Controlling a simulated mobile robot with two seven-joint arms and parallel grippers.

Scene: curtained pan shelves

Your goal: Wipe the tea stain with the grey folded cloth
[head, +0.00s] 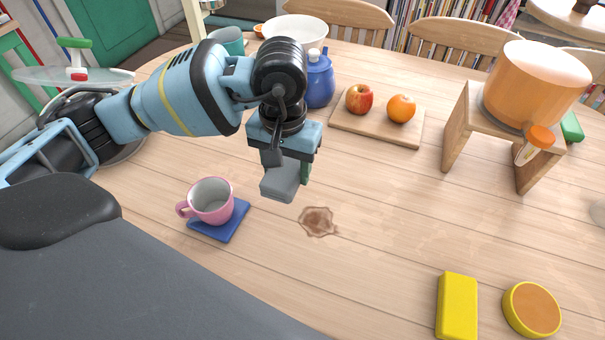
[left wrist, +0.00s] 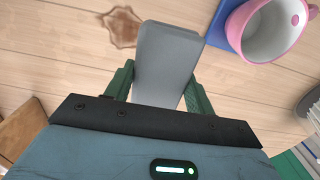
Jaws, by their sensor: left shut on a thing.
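The tea stain (head: 317,222) is a brown, irregular patch on the wooden table. It also shows in the left wrist view (left wrist: 122,27), at the top. My left gripper (head: 296,170) is above the table, up and to the left of the stain in the head view. It is shut on the grey folded cloth (head: 281,184). The cloth sticks out between the green fingers in the left wrist view (left wrist: 165,62). It appears held above the table, beside the stain and not over it. My right gripper is in neither view.
A pink cup (head: 212,200) on a blue coaster (head: 235,222) stands left of the stain. A board (head: 376,129) with an apple and an orange lies behind. A yellow block (head: 457,305) and a round yellow-rimmed item (head: 532,309) lie front right. The table right of the stain is clear.

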